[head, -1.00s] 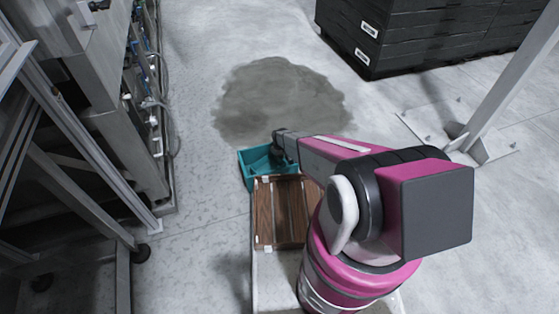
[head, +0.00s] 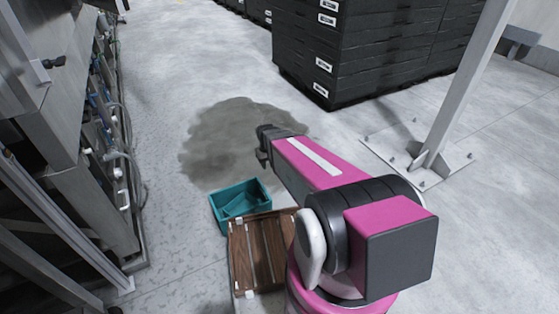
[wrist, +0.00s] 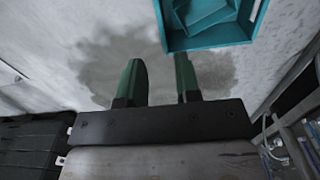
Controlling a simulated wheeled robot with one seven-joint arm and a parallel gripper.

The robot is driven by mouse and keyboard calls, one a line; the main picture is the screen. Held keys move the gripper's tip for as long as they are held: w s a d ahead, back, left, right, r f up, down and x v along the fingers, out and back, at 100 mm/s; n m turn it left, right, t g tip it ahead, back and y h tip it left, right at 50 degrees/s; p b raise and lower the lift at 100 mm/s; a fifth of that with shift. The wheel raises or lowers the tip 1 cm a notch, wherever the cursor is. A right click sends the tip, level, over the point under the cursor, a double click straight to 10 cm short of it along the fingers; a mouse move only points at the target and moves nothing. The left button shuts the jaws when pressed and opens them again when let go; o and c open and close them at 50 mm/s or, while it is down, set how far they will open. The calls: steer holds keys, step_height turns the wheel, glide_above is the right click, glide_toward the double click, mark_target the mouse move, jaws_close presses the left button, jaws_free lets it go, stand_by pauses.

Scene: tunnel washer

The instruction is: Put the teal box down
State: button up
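The teal box (head: 240,203) is an open-topped bin with smaller teal pieces inside. It sits upright just beyond the far edge of the brown slatted platform beside my arm; I cannot tell exactly what bears it. My gripper (head: 264,158) is up and to the right of the box in the head view, apart from it. In the wrist view my gripper (wrist: 158,65) shows two green fingers spread with an empty gap. The box also shows in the wrist view (wrist: 208,42), at the top right beyond the fingers, partly cut off by the frame.
A dark wet patch (head: 225,140) lies on the grey floor past the box. Stacked black crates (head: 375,50) stand at the back right, near a bolted steel post (head: 465,90). Machinery with pipes (head: 85,130) lines the left. Floor between is clear.

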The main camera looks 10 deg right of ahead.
steer(key=s+d+r+m, duration=0.2)
steer(key=s+d+r, duration=0.1)
steer(key=s+r, duration=0.8)
steer(key=shift+s+d+r+m, duration=0.2)
steer(key=shift+d+r+m, duration=0.2)
steer(key=shift+r, duration=0.45)
